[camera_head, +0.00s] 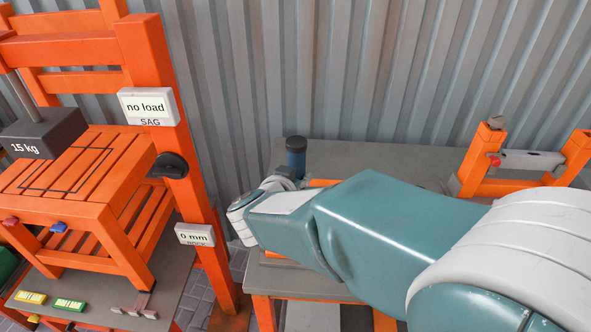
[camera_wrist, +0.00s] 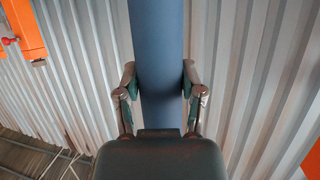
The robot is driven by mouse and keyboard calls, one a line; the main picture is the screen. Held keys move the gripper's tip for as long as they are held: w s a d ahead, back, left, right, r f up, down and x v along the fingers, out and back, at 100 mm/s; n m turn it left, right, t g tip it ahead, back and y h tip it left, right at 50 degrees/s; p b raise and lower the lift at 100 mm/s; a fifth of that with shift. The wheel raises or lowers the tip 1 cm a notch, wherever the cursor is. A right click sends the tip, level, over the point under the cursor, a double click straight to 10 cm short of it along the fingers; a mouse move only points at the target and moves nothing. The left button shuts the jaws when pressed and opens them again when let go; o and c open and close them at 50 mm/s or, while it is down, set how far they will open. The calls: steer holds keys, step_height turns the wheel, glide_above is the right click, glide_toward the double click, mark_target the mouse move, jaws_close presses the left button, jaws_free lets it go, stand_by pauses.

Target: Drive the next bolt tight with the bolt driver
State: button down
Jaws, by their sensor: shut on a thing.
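The bolt driver, a blue cylinder (camera_wrist: 157,45), runs up between the fingers of my gripper (camera_wrist: 160,85) in the wrist view. My gripper is shut on it, one finger pressing each side. In the head view a blue cylinder with a black cap (camera_head: 296,155) stands upright just behind the end of my arm and looks like the same driver. My arm hides the gripper fingers and the driver's lower end there. I cannot make out a bolt or the driver's tip in either view.
A grey-topped bench (camera_head: 380,158) with orange legs lies under my arm. An orange frame with a grey bar (camera_head: 531,160) stands at its right. At left, an orange slatted stool (camera_head: 75,170) bears a 15 kg weight (camera_head: 42,133). A corrugated wall (camera_head: 350,70) closes the back.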

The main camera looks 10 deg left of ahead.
steer(key=shift+f, duration=1.7)
steer(key=shift+s+d+f, duration=0.1)
steer(key=shift+s+f, duration=0.05)
steer(key=shift+f, duration=1.25)
stand_by(1.2)
steer(key=shift+r, duration=2.65)
